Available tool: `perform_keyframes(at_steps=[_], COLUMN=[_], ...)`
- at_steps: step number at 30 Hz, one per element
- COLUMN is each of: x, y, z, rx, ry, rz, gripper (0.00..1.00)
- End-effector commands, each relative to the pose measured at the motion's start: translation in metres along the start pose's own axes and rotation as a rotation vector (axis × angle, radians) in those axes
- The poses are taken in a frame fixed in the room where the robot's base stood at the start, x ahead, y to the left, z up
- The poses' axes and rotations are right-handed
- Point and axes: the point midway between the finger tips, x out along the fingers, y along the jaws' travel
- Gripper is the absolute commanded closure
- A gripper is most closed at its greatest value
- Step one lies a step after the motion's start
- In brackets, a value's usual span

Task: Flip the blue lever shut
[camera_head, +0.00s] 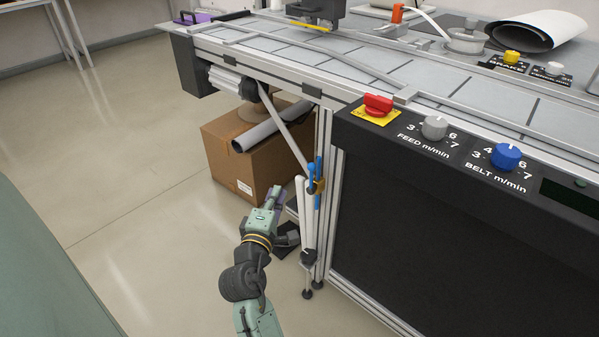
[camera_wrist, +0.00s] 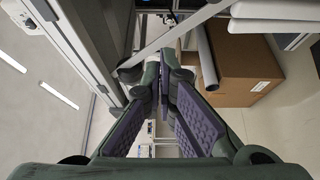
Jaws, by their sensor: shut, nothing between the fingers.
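The blue lever (camera_head: 318,169) is on a small brass-coloured valve (camera_head: 317,186) at the machine's front corner post. It looks roughly upright, in line with the post; its exact angle is hard to tell at this size. My gripper (camera_head: 277,194) is shut and empty, low and to the left of the valve, apart from the lever. In the wrist view the purple-padded fingers (camera_wrist: 163,88) meet at their tips. I cannot make out the lever clearly in that view.
A white pipe (camera_head: 306,215) stands below the valve, close right of my gripper. A control panel (camera_head: 450,150) juts out at right. Floor at left is clear.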

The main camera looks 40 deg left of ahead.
Motion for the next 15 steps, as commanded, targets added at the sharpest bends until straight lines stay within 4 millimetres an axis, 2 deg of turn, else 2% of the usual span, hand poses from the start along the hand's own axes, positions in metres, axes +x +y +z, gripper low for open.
perform_keyframes(at_steps=[8, 11, 15], x=[0.009, 0.023, 0.052], y=[0.001, 0.003, 0.004], z=[0.000, -0.001, -0.001], rx=[0.002, 0.002, 0.003], ry=[0.001, 0.001, 0.001], rz=[0.002, 0.002, 0.003], gripper=[1.00, 1.00, 1.00])
